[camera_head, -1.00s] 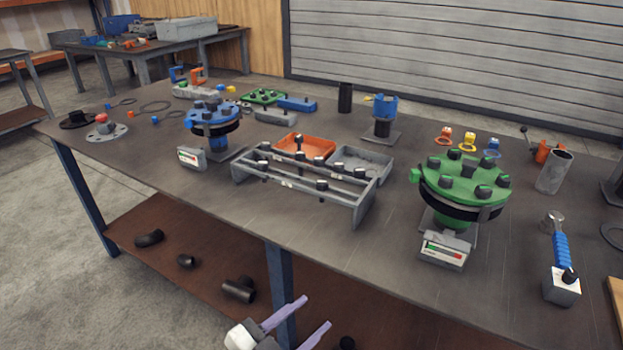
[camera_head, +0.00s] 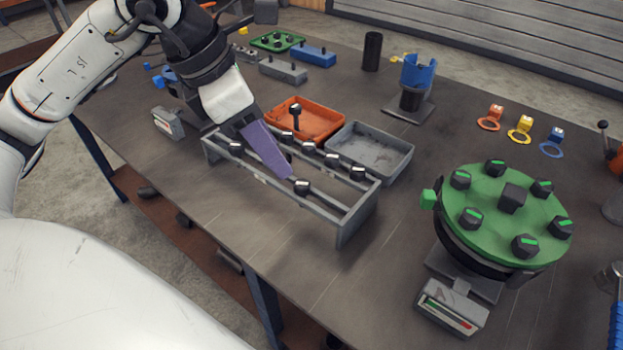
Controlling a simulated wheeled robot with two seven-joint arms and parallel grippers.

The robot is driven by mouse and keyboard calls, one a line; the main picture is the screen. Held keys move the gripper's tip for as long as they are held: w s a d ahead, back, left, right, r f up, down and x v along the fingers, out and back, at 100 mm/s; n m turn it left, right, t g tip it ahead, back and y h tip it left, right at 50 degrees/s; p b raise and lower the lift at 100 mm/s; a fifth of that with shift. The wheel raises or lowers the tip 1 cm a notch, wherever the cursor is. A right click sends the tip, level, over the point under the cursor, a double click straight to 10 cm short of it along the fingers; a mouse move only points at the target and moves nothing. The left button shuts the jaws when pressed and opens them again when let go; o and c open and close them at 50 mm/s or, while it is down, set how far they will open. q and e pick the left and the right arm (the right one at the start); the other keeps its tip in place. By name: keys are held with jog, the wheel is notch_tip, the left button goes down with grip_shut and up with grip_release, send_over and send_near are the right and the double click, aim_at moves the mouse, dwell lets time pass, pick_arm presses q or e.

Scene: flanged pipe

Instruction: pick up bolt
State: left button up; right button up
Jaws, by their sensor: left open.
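Several black bolts with dark heads sit in a grey two-rail rack (camera_head: 345,228) in the middle of the table. One bolt (camera_head: 302,187) is on the front rail, close to my gripper's fingertip; another bolt (camera_head: 235,148) is further left. More bolts, such as one bolt (camera_head: 331,161), line the back rail. My left gripper (camera_head: 286,174) comes down over the rack from upper left, open. Only one purple finger shows clearly; the other is hidden. I cannot tell whether it touches a bolt. My right gripper is out of view.
Behind the rack are an orange tray (camera_head: 325,122) and a grey tray (camera_head: 372,150). A green flange (camera_head: 490,225) with several bolts stands at right, with a gauge box (camera_head: 452,306) before it. A blue cup-like part (camera_head: 418,72) stands behind. Table between rack and flange is clear.

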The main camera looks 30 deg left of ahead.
aim_at(298, 185)
pick_arm(q)
jog(key=shift+x, duration=4.5)
jog(key=shift+w+r, duration=0.1)
jog(key=shift+w, duration=0.05)
grip_shut()
